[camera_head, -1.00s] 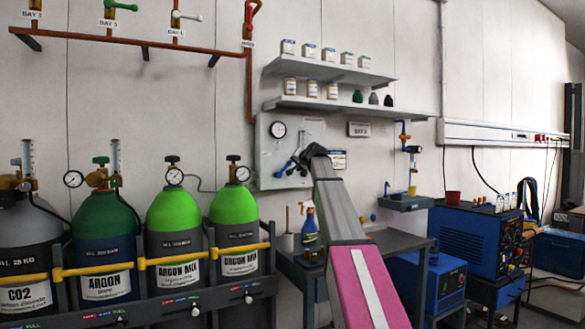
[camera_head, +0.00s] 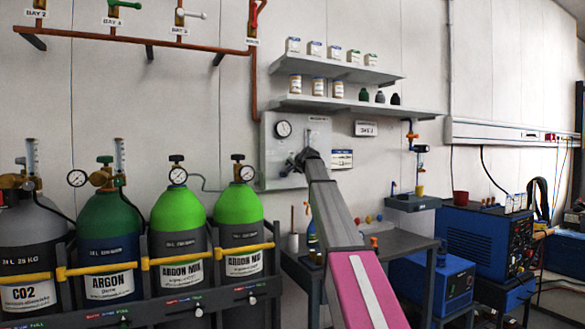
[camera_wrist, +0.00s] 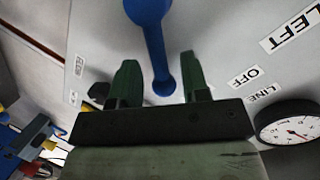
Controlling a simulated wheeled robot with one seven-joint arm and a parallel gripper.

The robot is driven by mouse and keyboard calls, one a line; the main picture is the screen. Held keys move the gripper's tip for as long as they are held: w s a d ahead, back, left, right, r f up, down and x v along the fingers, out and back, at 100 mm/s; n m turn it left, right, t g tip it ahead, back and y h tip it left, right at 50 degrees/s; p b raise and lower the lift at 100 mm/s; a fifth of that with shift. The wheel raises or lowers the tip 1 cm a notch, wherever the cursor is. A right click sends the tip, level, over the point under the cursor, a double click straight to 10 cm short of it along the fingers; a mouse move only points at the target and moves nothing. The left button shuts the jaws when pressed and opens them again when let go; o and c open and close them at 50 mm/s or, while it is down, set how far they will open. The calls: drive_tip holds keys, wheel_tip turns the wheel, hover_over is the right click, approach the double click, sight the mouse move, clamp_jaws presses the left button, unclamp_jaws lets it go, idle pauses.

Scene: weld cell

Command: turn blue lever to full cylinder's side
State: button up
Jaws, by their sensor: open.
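The blue lever (camera_wrist: 152,40) shows in the wrist view, its narrow end lying between the two green fingers of my gripper (camera_wrist: 157,72). The fingers are open, with a gap on each side of the lever. In the head view my gripper (camera_head: 298,160) is at the grey wall panel (camera_head: 270,140), and my arm hides most of the lever. Two bright green argon mix cylinders, a left one (camera_head: 178,225) and a right one (camera_head: 240,222), stand left of the panel. Each has a gauge, left (camera_head: 178,175) and right (camera_head: 247,173), too small to read.
A round gauge (camera_wrist: 292,122) and a LEFT label (camera_wrist: 298,28) are on the panel near my gripper. Shelves (camera_head: 350,106) hang above it. A workbench (camera_head: 400,243) with a spray bottle (camera_head: 312,235) stands below. A blue welding machine (camera_head: 480,240) is at right.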

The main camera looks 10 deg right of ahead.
drive_tip(key=shift+w+a, duration=0.1)
drive_tip(key=shift+w, duration=0.05)
clamp_jaws()
